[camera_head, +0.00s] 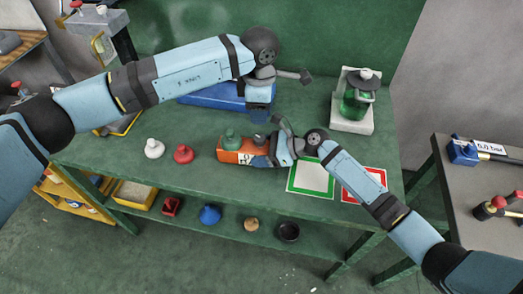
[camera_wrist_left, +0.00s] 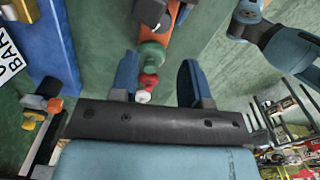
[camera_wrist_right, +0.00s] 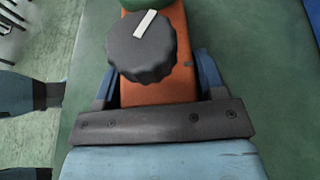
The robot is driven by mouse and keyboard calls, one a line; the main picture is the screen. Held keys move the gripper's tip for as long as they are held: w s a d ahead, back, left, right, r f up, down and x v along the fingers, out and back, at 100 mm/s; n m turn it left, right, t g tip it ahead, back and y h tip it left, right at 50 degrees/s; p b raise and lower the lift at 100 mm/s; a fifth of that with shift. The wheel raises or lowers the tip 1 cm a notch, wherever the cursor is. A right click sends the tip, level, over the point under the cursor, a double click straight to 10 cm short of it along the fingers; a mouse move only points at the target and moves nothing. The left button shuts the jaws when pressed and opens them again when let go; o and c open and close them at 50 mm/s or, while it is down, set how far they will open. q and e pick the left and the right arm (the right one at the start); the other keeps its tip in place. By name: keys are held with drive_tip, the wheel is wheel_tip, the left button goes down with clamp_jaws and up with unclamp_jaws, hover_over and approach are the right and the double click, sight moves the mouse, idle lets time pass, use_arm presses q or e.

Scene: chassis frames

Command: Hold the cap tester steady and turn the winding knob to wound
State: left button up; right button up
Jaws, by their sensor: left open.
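The cap tester (camera_head: 243,156) is an orange block lying on the green table, with a green rounded part (camera_head: 231,140) on its left end. In the right wrist view its black ribbed winding knob (camera_wrist_right: 141,55) shows a white pointer line tilted up to the right. My right gripper (camera_head: 266,161) has its blue fingers against both sides of the orange body (camera_wrist_right: 158,92), below the knob. My left gripper (camera_head: 259,116) is open and empty above the tester, pointing down. In the left wrist view the green part (camera_wrist_left: 153,53) shows beyond its fingers (camera_wrist_left: 158,82); the black knob (camera_wrist_left: 150,12) is cut by the top edge.
A white knob-shaped piece (camera_head: 153,149) and a red one (camera_head: 183,154) stand left of the tester. A green-bordered mat (camera_head: 296,187) and a red-bordered mat (camera_head: 374,176) lie right. A blue box (camera_head: 205,97) and a green bottle-like device (camera_head: 355,103) stand behind.

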sight(260, 138)
drive_tip(key=c, duration=0.6)
use_arm(q)
drive_tip(key=shift+o, duration=0.3)
drive_tip(key=n, duration=0.1)
drive_tip(key=a+n+t, duration=0.1)
drive_tip(key=shift+s+n+h, duration=0.3)
drive_tip(key=shift+n+h, duration=0.1)
drive_tip(key=f+n+h, duration=0.1)
drive_tip(key=f+n, duration=0.1)
drive_tip(key=f, duration=0.1)
drive_tip(key=f+n+t, duration=0.1)
drive_tip(key=f+n, duration=0.2)
drive_tip(key=f+n+t+h, duration=0.1)
drive_tip(key=f+n, duration=0.2)
drive_tip(key=shift+w+d+f+h, duration=0.15)
drive_tip(key=shift+d+f+h, duration=0.15)
drive_tip(key=shift+d, duration=0.1)
drive_tip(key=c, duration=0.7)
